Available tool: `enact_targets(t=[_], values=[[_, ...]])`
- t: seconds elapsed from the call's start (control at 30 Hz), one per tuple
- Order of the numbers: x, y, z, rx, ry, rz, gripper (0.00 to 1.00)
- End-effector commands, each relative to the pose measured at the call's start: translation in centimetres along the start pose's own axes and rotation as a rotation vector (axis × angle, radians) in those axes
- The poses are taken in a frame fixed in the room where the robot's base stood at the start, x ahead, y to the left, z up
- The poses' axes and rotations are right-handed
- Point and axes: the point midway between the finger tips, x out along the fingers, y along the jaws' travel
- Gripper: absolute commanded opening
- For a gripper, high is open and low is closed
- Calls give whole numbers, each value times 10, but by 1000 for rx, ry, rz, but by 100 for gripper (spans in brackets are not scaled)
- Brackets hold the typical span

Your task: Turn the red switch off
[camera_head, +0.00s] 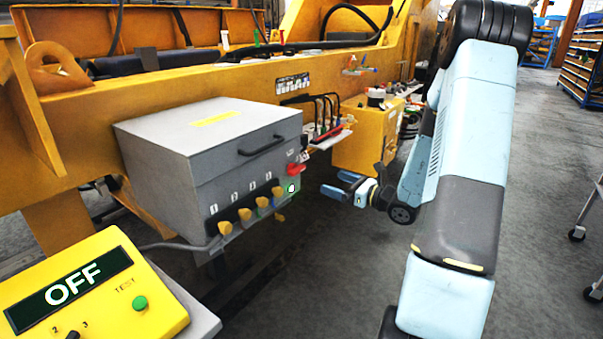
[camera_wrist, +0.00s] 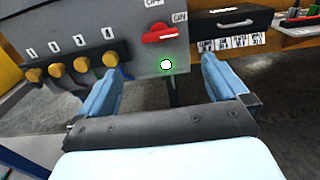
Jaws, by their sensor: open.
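The red switch (camera_head: 296,169) is on the right end of the grey box's front panel. In the wrist view the red switch (camera_wrist: 163,35) is a handle lying nearly level, its right end toward the ON label (camera_wrist: 180,17); the OFF label (camera_wrist: 153,3) is above it. A green lamp (camera_wrist: 166,65) glows below the switch. My gripper (camera_head: 335,182) is open and empty, to the right of the panel and apart from it. In the wrist view my gripper (camera_wrist: 160,70) has its blue fingers spread on either side of the lamp, below the switch.
The grey box (camera_head: 210,140) has a row of yellow knobs (camera_head: 245,213) left of the switch. A yellow console (camera_head: 95,290) with an OFF display stands at the lower left. A yellow box (camera_head: 365,135) and cables are behind.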

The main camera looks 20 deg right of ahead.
Motion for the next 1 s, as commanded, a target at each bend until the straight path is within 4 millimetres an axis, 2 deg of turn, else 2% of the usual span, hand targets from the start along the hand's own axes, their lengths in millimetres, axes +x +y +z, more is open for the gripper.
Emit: enact_targets(t=[0.17,0.7,0.83,1.0], values=[[16,0,0,0,-1,1,100],[107,1,0,-1,0,2,100],[123,1,0,-1,-1,2,100],[134,0,0,-1,1,1,100]])
